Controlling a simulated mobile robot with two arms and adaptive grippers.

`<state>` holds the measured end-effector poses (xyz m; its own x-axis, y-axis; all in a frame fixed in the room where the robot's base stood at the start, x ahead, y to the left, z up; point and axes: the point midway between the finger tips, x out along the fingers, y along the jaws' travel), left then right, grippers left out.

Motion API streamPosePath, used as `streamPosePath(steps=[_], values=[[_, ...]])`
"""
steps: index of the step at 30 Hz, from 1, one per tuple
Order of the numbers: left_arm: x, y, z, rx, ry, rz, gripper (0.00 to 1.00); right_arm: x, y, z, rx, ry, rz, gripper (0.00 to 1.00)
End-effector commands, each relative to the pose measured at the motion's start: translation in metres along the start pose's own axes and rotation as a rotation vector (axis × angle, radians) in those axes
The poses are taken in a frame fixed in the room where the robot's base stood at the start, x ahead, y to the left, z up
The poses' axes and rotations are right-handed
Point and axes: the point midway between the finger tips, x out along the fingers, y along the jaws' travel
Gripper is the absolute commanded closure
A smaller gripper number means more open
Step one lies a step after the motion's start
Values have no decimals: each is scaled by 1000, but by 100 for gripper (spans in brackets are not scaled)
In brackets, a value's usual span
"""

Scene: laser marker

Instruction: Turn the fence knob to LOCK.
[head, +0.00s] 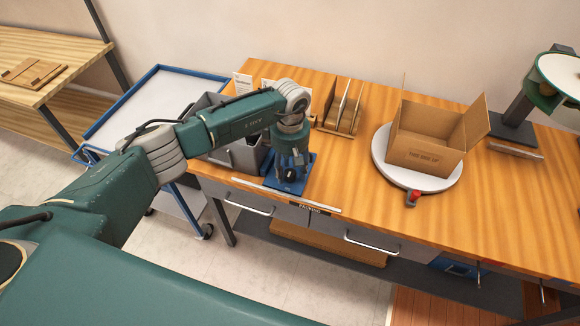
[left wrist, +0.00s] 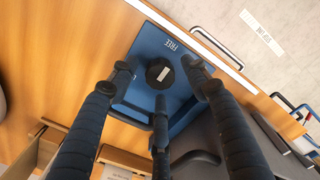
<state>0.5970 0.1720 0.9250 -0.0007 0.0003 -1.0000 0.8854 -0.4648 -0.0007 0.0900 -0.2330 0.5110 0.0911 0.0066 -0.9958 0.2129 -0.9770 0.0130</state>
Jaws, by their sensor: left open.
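The fence knob (left wrist: 160,73) is black and round with a white pointer mark. It sits on a blue plate (left wrist: 183,97) at the table's front edge; the plate also shows in the head view (head: 298,186). The word FREE is printed on the plate near the knob; another label is mostly hidden behind a finger. My left gripper (left wrist: 160,84) is over the plate, pointing down, its three dark fingers open and spread around the knob with gaps. In the head view the left gripper (head: 291,172) largely covers the knob. My right gripper is out of view.
A grey bin (head: 243,155) stands left of the plate, partly behind my arm. Upright boards in a rack (head: 343,108) stand behind. An open cardboard box (head: 425,150) rests on a white turntable (head: 383,158) with a red knob (head: 413,197). Bare tabletop lies between plate and turntable.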

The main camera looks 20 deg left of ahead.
Motion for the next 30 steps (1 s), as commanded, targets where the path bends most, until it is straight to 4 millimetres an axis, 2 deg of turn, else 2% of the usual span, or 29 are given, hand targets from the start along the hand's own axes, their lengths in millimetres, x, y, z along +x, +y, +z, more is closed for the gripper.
streamPosePath(steps=[11,15,18,30], values=[[7,0,0,0,0,1,52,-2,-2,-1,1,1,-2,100],[6,0,0,0,0,1,80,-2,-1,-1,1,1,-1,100],[6,0,0,0,0,1,97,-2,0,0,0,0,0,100],[8,0,0,-62,1,0,97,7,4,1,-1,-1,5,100]])
